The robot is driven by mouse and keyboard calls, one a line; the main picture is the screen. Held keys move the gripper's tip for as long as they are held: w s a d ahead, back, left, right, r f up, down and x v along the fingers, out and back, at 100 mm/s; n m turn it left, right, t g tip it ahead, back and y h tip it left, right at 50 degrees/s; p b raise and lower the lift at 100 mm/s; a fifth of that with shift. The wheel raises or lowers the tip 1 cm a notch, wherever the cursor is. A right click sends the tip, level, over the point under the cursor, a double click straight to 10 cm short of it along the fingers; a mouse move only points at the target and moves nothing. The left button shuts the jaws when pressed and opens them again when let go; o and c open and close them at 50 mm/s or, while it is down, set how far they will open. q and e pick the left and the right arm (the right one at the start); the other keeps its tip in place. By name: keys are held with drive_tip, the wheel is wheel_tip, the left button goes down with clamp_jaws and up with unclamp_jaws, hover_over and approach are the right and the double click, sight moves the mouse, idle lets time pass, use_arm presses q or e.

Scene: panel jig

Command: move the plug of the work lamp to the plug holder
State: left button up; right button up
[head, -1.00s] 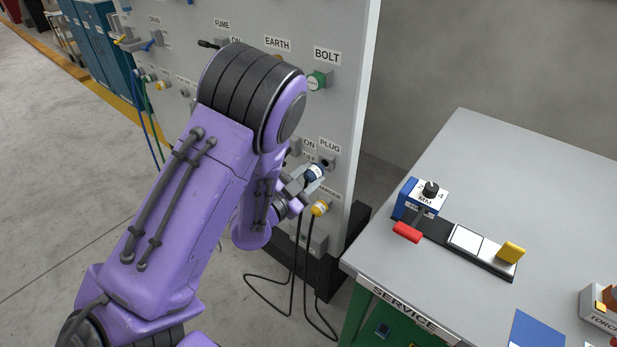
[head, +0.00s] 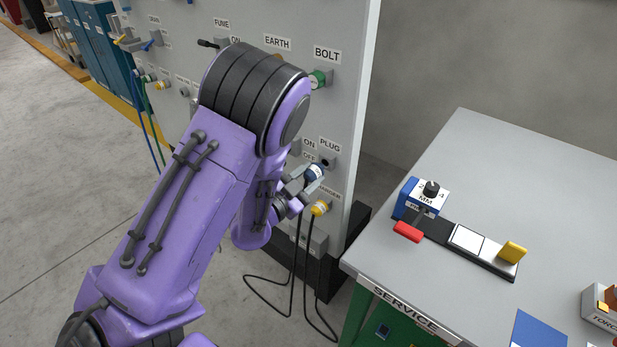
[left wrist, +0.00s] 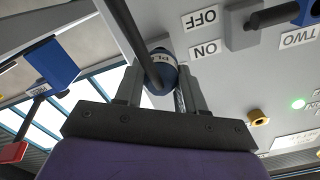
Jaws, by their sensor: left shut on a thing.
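My left gripper (head: 303,182) is shut on a blue plug (head: 314,172) in front of the grey panel. In the left wrist view the blue plug (left wrist: 162,66) sits between the two fingers, with part of its white lettering showing. A dark cable or rod crosses in front of it there. The socket under the PLUG label (head: 327,160) is just above and to the right of the plug in the head view. I cannot tell whether the plug touches the panel. My right gripper is in neither view.
A yellow plug or fitting (head: 320,208) is close below the gripper, and black cables (head: 292,270) hang to the floor. A green BOLT knob (head: 318,79) is above. The grey SERVICE table (head: 480,180) stands to the right, carrying a blue device (head: 422,198).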

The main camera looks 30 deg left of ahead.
sight(307, 180)
use_arm(q)
drive_tip(key=shift+w+d, duration=0.1)
drive_tip(key=shift+w, duration=1.35)
drive_tip(key=o, duration=1.3)
drive_tip(key=shift+c, duration=0.2)
drive_tip(key=shift+s, duration=0.15)
drive_tip(key=s+b, duration=0.1)
drive_tip(key=s, duration=0.4)
drive_tip(key=s+b, duration=0.1)
drive_tip(key=s, duration=0.1)
drive_tip(key=shift+s+a+f+b, duration=0.15)
drive_tip(key=shift+a+f+b, duration=0.15)
drive_tip(key=s+p, duration=0.1)
drive_tip(key=p, duration=0.1)
drive_tip(key=s+p, duration=0.2)
drive_tip(key=shift+a+r, duration=0.1)
drive_tip(key=shift+r, duration=0.2)
